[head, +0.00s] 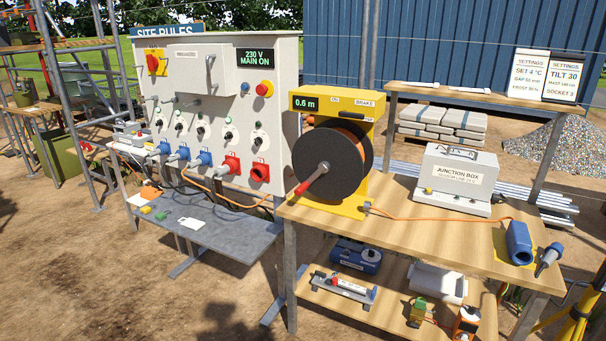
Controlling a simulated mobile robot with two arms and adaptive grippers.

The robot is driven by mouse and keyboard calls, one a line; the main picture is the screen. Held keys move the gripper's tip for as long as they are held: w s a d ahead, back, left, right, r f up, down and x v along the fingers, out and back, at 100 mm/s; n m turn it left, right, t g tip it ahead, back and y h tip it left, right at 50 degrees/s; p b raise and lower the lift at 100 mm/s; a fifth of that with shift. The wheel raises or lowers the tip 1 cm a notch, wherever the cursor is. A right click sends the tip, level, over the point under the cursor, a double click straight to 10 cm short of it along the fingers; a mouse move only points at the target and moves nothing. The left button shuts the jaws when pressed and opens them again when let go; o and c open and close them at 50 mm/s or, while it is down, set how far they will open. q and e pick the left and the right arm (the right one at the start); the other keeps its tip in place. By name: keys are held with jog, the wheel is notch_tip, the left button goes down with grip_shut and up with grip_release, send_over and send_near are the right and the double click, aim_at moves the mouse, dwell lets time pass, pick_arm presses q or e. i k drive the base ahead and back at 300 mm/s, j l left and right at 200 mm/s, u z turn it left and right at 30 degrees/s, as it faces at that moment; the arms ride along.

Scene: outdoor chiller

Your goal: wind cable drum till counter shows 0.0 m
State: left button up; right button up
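A cable drum (336,163) with a dark round flange sits in a yellow frame (345,207) at the left end of the wooden table. Its counter (306,103) reads 0.6 m in green. A crank with a red handle (303,188) points to the lower left of the drum. A switch area on top of the frame is marked BRAKE (367,103). An orange cable (430,219) runs from the frame's foot across the table to the right, towards a blue connector (519,243). Neither of my grippers is in view.
A junction box (458,176) stands on the table (400,240) behind the cable. A blue plug (548,258) lies at the right edge. Left of the drum stands a white switch panel (215,125) with sockets. A lower shelf (390,310) holds several tools.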

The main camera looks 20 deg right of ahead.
aim_at(331, 160)
jog(key=i+z, duration=0.1)
jog(key=z, duration=0.4)
jog(key=i+j+z, duration=0.1)
jog(key=z, duration=0.4)
jog(key=j+z, duration=0.15)
jog(key=z, duration=0.35)
jog(key=i+j+z, duration=0.25)
jog(key=j+z, duration=0.15)
jog(key=j, duration=0.5)
jog(key=i+j+z, duration=0.15)
jog(key=j+z, duration=0.25)
jog(key=j, duration=0.55)
jog(key=j+z, duration=0.4)
jog(key=j, duration=0.6)
jog(key=k+j, duration=0.1)
jog(key=j, duration=0.5)
jog(key=k+j, duration=0.1)
jog(key=j, duration=0.5)
jog(key=k+j, duration=0.1)
jog(key=j, duration=0.45)
jog(key=k, duration=0.5)
jog(key=i+u, duration=0.35)
jog(key=i, duration=0.25)
